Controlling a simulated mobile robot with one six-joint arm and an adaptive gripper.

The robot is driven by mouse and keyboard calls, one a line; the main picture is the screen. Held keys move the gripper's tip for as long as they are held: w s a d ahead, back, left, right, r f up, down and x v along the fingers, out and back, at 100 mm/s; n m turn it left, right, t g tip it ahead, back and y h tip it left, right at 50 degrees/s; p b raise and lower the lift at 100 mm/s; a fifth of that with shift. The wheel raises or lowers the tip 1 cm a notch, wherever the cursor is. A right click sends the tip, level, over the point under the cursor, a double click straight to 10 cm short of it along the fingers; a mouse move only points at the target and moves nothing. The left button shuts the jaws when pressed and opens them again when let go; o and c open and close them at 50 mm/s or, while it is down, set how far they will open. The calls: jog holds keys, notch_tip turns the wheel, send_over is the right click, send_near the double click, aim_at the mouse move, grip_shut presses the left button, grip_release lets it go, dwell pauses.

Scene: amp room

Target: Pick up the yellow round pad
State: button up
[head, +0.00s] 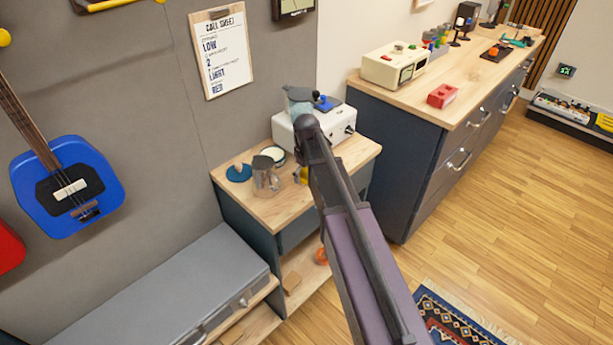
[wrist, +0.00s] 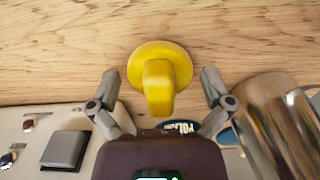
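The yellow round pad (wrist: 178,57) lies on the wooden top in the wrist view, a flat disc with a block-shaped grip standing on it. My gripper (wrist: 161,80) is open, with one finger on each side of the grip. Gaps show between both fingers and the pad, and nothing is held. In the head view a small yellow patch (head: 301,175) shows on the small cabinet beside my arm, probably this pad. My arm hides most of that spot and the fingers there.
A shiny metal cup (wrist: 282,125) stands close to the right finger, with a blue-labelled round item (wrist: 182,127) behind my gripper. A white box-shaped device (head: 284,132) stands at the back of the small cabinet (head: 250,205). A blue round pad (head: 239,173) lies at its left.

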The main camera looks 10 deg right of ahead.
jog(key=c, duration=1)
jog(key=shift+o, duration=0.2)
jog(key=shift+r, duration=0.2)
notch_tip(320, 180, up, 3)
jog(key=p, duration=0.3)
jog(key=shift+f, duration=0.15)
jog(key=s+r+p, duration=0.2)
jog(key=s, duration=1.4)
jog(key=shift+d, duration=0.2)
jog(key=o, duration=0.5)
jog(key=c, duration=0.4)
jog(key=shift+d, duration=0.1)
